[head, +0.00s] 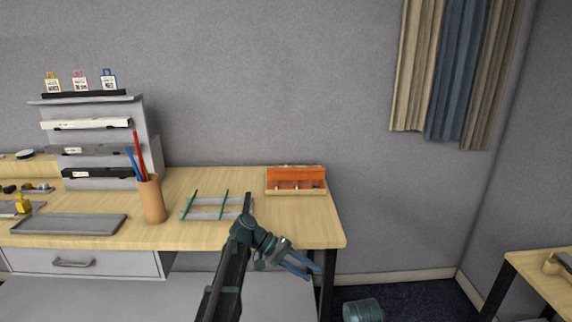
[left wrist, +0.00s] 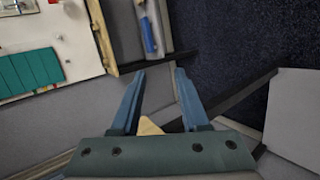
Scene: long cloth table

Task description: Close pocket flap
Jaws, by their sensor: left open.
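My left gripper (head: 302,266) has blue fingers and hangs in front of the right end of the long table, apart from the things on it. In the left wrist view its fingers (left wrist: 160,80) are spread with nothing held between them. I cannot pick out a pocket flap with certainty. A ribbed green panel (left wrist: 30,72) lies on a pale surface at the left of the left wrist view, away from the fingers. It may be the flap or part of the pocket, but I cannot tell whether it is open or closed. My right gripper is not in view.
The wooden table (head: 280,230) bears an orange box (head: 296,178), a rack with green bars (head: 212,212), a pencil cup (head: 152,200), a grey tray (head: 70,224) and a shelf unit (head: 130,150). A second table (head: 545,278) stands right. Curtains (head: 455,75) hang behind.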

